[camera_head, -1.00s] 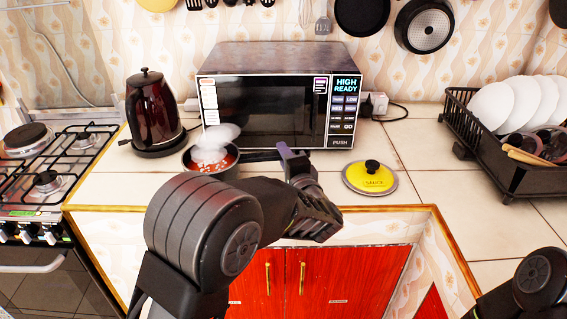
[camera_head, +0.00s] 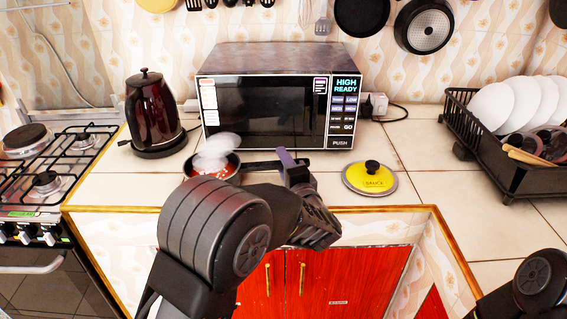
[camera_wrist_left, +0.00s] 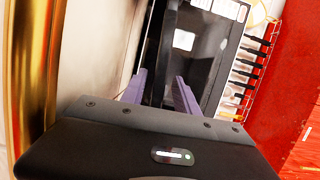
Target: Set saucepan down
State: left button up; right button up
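The dark saucepan (camera_head: 190,166), with reddish food inside and a white cloud of steam over it, is at the counter in front of the microwave. Its black handle (camera_head: 258,164) points right to my left gripper (camera_head: 289,160). My right gripper is out of view.
A yellow lid (camera_head: 369,180) lies on the counter to the right. A dark red kettle (camera_head: 151,112) stands left, the microwave (camera_head: 265,100) behind, a dish rack (camera_head: 509,165) far right. The gas stove (camera_head: 45,165) is at the left. Free counter lies right of the lid.

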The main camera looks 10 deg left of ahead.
pick_arm(q)
jog(key=v, duration=1.2)
